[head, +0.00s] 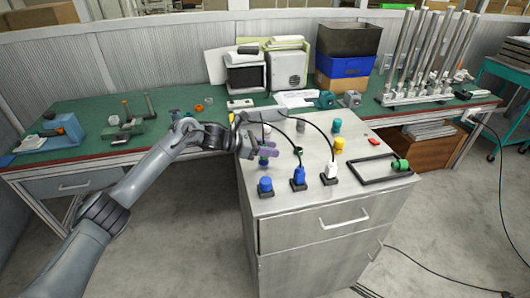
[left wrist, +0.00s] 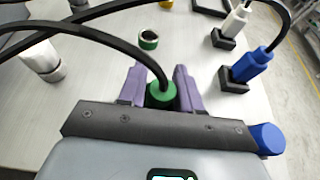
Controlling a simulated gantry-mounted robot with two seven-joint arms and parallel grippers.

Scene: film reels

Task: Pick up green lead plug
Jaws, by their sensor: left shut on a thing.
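The green lead plug (left wrist: 161,95) has a black cable rising from its top. It sits between the purple fingers of my left gripper (left wrist: 160,88), which is shut on it. In the head view my left gripper (head: 266,148) is over the left side of the grey cabinet top, and a bit of the green plug (head: 263,161) shows just below the fingers. The fingers and palm hide the plug's lower part, so I cannot tell whether it touches the top. My right gripper is not in view.
On the cabinet top (head: 290,205) stand a blue plug (head: 299,176) and a white plug (head: 330,171) in black bases, and a blue-capped piece (head: 265,185). A black frame (head: 372,180) with a green part (head: 400,164) lies at the right. Black cables arch over the top.

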